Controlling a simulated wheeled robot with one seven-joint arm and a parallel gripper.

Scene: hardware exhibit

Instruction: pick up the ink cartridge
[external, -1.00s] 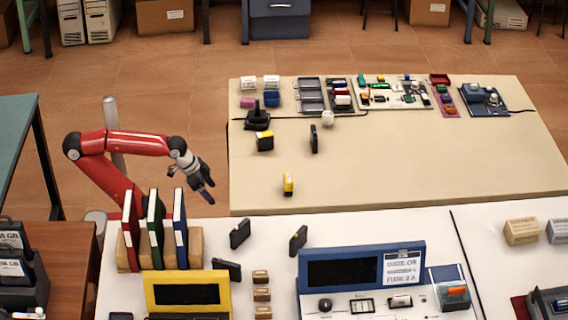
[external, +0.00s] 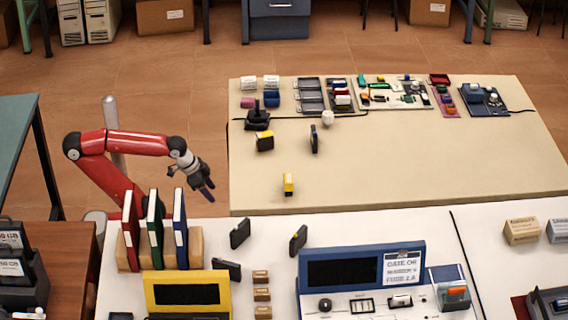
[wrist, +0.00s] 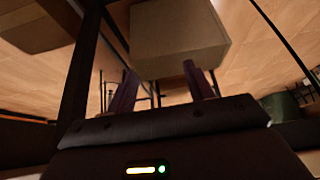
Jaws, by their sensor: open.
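Several small black cartridge-like blocks are in the external view, and I cannot tell for sure which is the ink cartridge. On the beige table are a black and yellow block (external: 265,141), a dark upright block (external: 314,139) and a yellow-faced block (external: 288,185). Black blocks stand on the white table at the left (external: 240,233) and centre (external: 298,240), and another lies lower (external: 228,270). My gripper (external: 208,191) is open and empty, left of the beige table and above the books. Its purple fingers are apart in the wrist view (wrist: 160,88), with no cartridge visible there.
Upright red, green and blue books (external: 154,230) stand below my gripper. A yellow-framed screen (external: 187,278) and a blue console (external: 362,255) are on the white table (external: 340,217). The beige table (external: 430,165) is mostly clear at front. A pale box (wrist: 178,35) shows beyond my fingers.

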